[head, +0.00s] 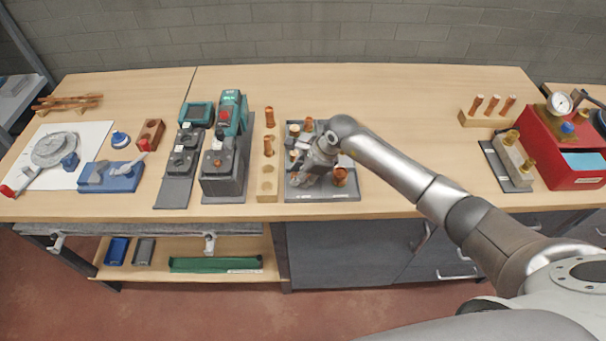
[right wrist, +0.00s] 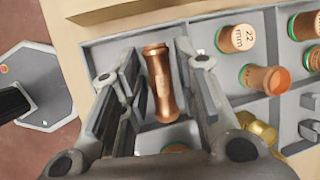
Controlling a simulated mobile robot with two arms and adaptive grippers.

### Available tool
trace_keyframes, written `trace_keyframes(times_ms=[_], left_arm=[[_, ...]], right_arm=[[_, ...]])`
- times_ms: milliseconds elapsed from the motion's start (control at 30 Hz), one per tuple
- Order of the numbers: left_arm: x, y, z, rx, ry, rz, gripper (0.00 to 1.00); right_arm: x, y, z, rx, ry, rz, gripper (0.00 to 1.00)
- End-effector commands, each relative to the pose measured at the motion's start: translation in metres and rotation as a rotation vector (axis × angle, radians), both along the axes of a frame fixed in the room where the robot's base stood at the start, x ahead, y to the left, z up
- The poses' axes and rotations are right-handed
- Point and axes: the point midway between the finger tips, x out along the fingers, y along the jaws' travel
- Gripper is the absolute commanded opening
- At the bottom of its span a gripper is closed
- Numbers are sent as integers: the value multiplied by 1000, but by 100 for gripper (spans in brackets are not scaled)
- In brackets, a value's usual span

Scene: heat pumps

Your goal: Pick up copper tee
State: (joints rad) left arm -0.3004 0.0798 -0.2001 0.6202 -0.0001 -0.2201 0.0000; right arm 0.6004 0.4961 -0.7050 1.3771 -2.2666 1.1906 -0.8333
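My right gripper (head: 307,180) is down over a grey compartment tray (head: 345,196) on the bench. In the right wrist view its two fingers (right wrist: 158,85) stand apart on either side of a copper fitting (right wrist: 161,85), with a narrow gap showing at each side. The fitting looks like a tube with wider ends; I cannot tell whether it has a tee branch. Other copper fittings stand in the tray, one marked 22 mm (right wrist: 237,38) and another beside it (right wrist: 264,78). In the head view one copper fitting (head: 340,176) shows right of the gripper. My left gripper is not in view.
A wooden block with copper pieces (head: 267,185) stands just left of the tray. Grey and teal tools (head: 222,170) stand further left. A red case (head: 570,160) with a gauge is at the far right.

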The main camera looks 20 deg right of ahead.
Motion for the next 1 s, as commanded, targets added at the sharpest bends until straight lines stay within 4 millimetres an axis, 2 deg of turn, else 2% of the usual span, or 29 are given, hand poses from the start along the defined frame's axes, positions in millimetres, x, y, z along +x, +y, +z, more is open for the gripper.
trace_keyframes(times_ms=[67,200,300,567,767,933,1000], left_arm=[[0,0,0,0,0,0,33],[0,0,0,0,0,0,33],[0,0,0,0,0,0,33],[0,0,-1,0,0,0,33],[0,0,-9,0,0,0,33],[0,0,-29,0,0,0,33],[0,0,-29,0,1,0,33]], right_arm=[[0,0,0,0,0,0,27],[0,0,0,0,1,0,9],[0,0,0,0,2,-1,0],[0,0,0,0,0,0,0],[0,0,7,0,-2,1,0],[1,0,30,-1,-7,2,0],[-10,4,43,0,-5,4,0]])
